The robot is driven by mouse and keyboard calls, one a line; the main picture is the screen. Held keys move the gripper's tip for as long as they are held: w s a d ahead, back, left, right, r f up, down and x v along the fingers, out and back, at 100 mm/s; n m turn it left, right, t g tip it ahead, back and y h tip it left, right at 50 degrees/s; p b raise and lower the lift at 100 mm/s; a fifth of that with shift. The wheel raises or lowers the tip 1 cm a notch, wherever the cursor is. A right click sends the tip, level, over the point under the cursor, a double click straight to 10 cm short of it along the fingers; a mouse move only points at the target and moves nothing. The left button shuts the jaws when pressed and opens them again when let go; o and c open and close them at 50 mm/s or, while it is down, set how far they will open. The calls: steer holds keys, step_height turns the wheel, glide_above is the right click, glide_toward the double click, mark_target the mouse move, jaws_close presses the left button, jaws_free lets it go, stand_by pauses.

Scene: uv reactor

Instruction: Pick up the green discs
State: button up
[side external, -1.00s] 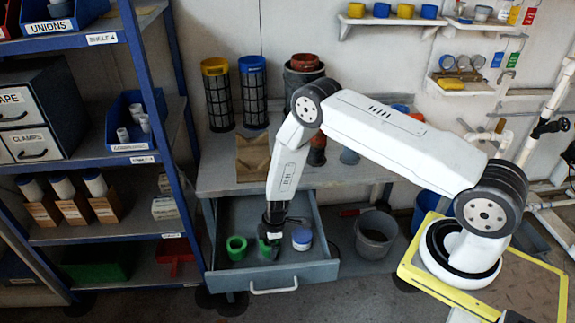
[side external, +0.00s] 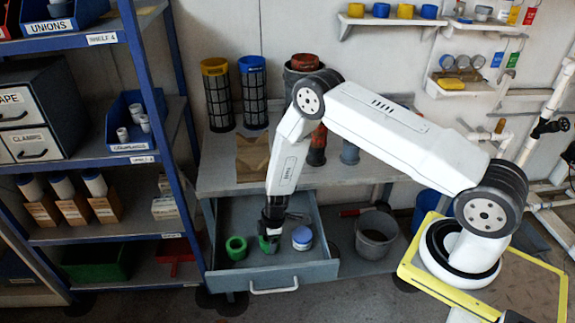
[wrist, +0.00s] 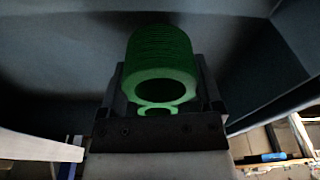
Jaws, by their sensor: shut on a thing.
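A green ring-shaped disc (side external: 237,248) lies on the floor of the open grey drawer (side external: 325,272), left of my gripper. My gripper (side external: 271,238) points down inside the drawer and is shut on a second green piece (side external: 264,244), partly hidden by the fingers. In the wrist view, the held piece (wrist: 160,60) is a ribbed green cylinder with a round opening facing the camera, between the dark fingers. Whether it still touches the drawer floor is hard to tell.
A white container with a blue lid (side external: 302,237) stands in the drawer close to the right of my gripper. A grey bucket (side external: 376,232) is right of the drawer. The blue-framed shelf rack (side external: 165,130) stands on the left.

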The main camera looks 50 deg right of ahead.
step_height(320, 180, up, 8)
stand_by(0.5)
steer(key=shift+r, duration=0.1)
stand_by(0.4)
